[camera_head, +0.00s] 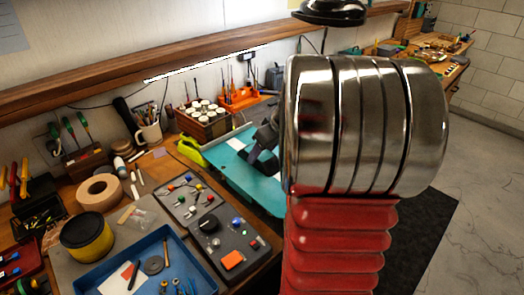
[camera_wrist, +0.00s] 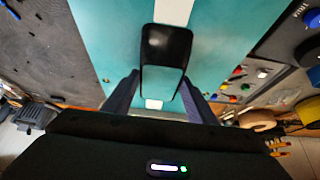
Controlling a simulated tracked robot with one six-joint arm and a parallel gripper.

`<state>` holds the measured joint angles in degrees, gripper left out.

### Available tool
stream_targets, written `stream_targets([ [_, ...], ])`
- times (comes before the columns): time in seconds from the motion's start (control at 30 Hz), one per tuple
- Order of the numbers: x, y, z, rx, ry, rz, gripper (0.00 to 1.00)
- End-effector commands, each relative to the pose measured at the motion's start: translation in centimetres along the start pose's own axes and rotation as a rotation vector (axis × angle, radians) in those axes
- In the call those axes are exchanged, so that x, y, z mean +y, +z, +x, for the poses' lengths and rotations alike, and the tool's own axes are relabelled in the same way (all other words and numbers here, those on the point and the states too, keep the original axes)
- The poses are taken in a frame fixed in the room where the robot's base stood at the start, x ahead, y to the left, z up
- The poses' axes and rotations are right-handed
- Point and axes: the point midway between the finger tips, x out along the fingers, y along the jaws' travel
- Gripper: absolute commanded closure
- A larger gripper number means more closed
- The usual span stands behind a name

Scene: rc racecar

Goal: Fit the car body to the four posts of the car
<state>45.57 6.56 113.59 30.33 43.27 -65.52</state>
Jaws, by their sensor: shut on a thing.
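The car body (camera_wrist: 108,42) appears as a broad teal surface with a white stripe and a glossy black panel (camera_wrist: 166,45). It fills the middle of the wrist view. My gripper (camera_wrist: 160,78) has its two dark fingers on either side of the narrow teal part below the black panel, shut on it. In the head view the teal body (camera_head: 262,189) lies over the bench, left of my arm, which hides its right part. The car's posts are hidden. I cannot tell whether the body touches anything beneath it.
A blue tray (camera_head: 100,278) and dark panels with knobs (camera_head: 233,245) lie in front. A yellow-green object (camera_head: 191,151) sits left of the body. A rack of white-topped jars (camera_head: 203,118), a mug (camera_head: 150,133) and an orange tool holder (camera_head: 243,100) stand behind.

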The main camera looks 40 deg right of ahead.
Motion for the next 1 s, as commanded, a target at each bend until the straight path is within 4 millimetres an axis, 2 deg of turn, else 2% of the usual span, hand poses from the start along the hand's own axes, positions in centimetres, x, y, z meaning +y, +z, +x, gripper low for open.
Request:
stream_targets([
  [0.73,-0.1,0.6,1.2,0.0,-0.001,0.0,0.71],
  [0.77,-0.1,0.6,1.2,0.0,-0.001,0.0,0.48],
  [1.0,-0.1,0.6,1.2,0.0,-0.001,0.0,0.31],
])
